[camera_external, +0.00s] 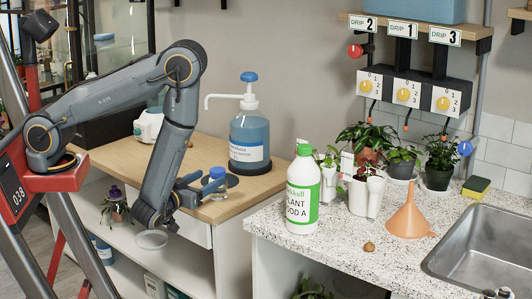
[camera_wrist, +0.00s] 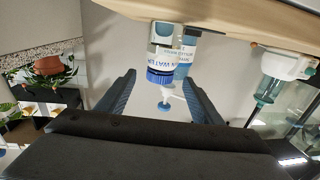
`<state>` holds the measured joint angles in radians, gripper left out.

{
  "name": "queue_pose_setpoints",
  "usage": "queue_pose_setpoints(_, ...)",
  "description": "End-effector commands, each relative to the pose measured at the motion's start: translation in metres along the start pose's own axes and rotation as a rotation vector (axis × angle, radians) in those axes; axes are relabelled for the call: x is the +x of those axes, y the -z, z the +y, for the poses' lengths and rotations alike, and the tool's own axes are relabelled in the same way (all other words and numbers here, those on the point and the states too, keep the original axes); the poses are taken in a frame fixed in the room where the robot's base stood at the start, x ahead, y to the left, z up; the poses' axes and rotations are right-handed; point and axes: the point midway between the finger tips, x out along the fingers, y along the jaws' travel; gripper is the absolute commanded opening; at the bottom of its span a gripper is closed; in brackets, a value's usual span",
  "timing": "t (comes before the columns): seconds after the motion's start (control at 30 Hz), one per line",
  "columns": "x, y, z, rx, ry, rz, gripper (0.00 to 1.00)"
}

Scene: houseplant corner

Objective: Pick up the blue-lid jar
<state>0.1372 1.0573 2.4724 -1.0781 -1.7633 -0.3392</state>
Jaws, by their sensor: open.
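The blue-lid jar (camera_external: 216,173) is a small clear jar standing upright on the wooden counter, partly hidden by my gripper in the external view. In the wrist view, which is upside down, the jar (camera_wrist: 162,62) shows its blue lid and a white label reading "WATER". My gripper (camera_external: 208,188) is open and empty beside the jar. In the wrist view its fingers (camera_wrist: 160,80) are spread wide, with the jar seen in the gap between their tips. I cannot tell whether either finger touches it.
A large blue pump bottle (camera_external: 249,138) stands close behind the jar and also shows in the wrist view (camera_wrist: 188,62). A white container (camera_external: 149,126) stands at the back left. A green-capped bottle (camera_external: 303,190) stands on the speckled counter (camera_external: 335,258) to the right.

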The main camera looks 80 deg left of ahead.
Motion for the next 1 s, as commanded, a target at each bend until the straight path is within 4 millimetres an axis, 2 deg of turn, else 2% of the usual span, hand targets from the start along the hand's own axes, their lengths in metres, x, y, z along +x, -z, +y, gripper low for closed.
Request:
queue_pose_setpoints(0.17, 0.013, 0.001, -0.001, -0.002, 0.002, 0.0, 0.6)
queue_pose_setpoints(0.5, 0.054, 0.002, -0.002, -0.001, 0.002, 0.0, 0.6)
queue_pose_setpoints(0.8, 0.059, 0.001, 0.0, -0.001, -0.001, -0.001, 0.6)
queue_pose_setpoints(0.87, 0.059, 0.001, 0.0, -0.001, -0.001, -0.001, 0.53)
queue_pose_setpoints(1.0, 0.059, 0.001, 0.0, -0.001, -0.001, -0.001, 0.3)
